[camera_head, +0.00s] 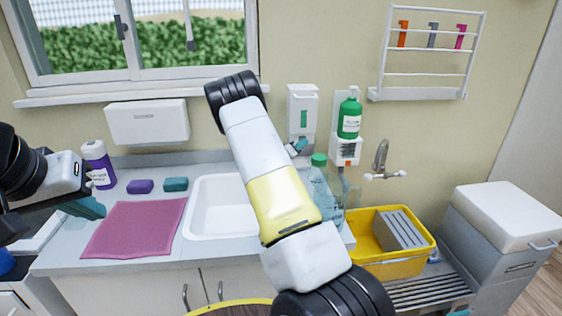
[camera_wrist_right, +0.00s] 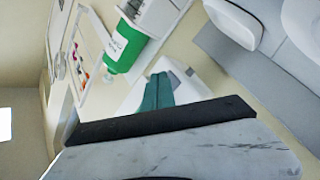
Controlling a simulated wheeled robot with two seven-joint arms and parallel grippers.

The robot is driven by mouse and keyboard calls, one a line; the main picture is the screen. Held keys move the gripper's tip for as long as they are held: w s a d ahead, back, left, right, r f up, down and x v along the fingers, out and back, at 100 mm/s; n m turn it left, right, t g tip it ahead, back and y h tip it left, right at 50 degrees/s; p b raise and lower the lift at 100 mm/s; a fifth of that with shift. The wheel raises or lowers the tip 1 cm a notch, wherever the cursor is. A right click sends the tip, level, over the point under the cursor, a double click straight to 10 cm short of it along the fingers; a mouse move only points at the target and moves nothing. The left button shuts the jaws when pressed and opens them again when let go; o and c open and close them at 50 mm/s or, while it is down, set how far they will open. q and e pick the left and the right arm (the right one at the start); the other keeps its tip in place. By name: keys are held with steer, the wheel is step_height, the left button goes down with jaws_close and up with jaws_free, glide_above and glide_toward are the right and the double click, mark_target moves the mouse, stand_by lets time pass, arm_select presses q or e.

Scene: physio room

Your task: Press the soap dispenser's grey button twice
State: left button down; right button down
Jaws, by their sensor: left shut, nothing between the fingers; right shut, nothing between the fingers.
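A white wall dispenser (camera_head: 302,100) with a green window hangs above the counter, right of the sink; I take it for the soap dispenser. My right gripper (camera_head: 297,148) is shut and empty, its teal fingertips in front of the dispenser's lower end. In the right wrist view, the shut teal fingers (camera_wrist_right: 158,92) point at a white housing with a small grey patch beside them. I cannot tell whether they touch it, and the grey button is not clear. My left gripper (camera_head: 88,207) is shut and empty over the counter's left part.
A green bottle (camera_head: 349,117) sits in a wall holder just right of the dispenser; it shows in the wrist view too (camera_wrist_right: 125,48). A clear bottle (camera_head: 320,185) with a green cap stands below. A yellow tub (camera_head: 388,268), sink (camera_head: 215,212) and pink cloth (camera_head: 135,228) are nearby.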

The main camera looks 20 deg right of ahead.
steer(key=shift+s, duration=0.1)
stand_by(0.5)
steer(key=shift+s+a, duration=0.15)
steer(key=shift+s, duration=0.2)
steer(key=s+a, duration=0.1)
steer(key=s, duration=0.5)
steer(key=shift+a, duration=0.2)
steer(key=shift+w, duration=0.1)
stand_by(2.4)
